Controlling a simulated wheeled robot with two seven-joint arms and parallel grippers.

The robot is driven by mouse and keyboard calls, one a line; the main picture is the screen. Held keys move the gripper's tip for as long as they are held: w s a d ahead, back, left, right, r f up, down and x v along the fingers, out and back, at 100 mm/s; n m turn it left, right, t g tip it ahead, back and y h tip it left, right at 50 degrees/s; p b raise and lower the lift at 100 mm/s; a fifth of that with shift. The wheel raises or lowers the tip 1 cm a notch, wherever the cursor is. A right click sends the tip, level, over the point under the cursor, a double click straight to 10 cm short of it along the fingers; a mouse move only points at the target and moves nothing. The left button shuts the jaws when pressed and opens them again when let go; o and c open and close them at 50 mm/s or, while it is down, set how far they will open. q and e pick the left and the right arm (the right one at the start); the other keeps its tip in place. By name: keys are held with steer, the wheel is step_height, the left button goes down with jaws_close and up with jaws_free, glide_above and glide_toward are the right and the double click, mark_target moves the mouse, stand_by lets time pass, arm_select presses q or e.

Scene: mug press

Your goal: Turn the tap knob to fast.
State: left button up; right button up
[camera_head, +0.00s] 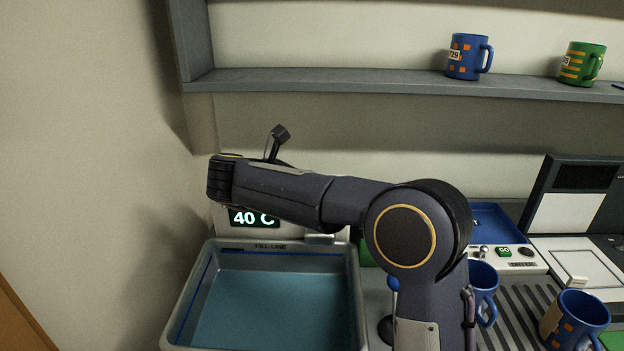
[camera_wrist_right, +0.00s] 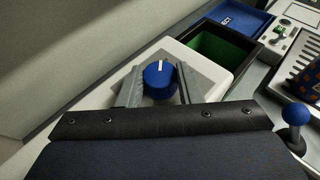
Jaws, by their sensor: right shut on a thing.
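The tap knob (camera_wrist_right: 160,76) is round and blue with a white pointer line on its top. In the right wrist view its line points up the picture, away from my wrist. My right gripper (camera_wrist_right: 160,70) is shut on the knob, with one grey finger on each side. No speed marks can be read around the knob. In the head view my right arm hides the knob and the fingers. A display (camera_head: 254,217) reading 40 C shows below the arm. My left gripper is not in view.
A basin (camera_head: 354,292) with water and a fill line stands below the arm. A blue-tipped lever (camera_head: 393,284) is close to the arm. A green-lined box (camera_wrist_right: 218,50) is beyond the knob. Blue mugs (camera_head: 575,318) stand at right; more mugs (camera_head: 467,57) are on the shelf.

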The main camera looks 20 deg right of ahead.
stand_by(0.5)
steer(key=o, duration=1)
steer(key=v, duration=0.7)
steer(key=shift+a+r, duration=0.15)
steer(key=shift+a, duration=0.25)
steer(key=shift+a, duration=0.1)
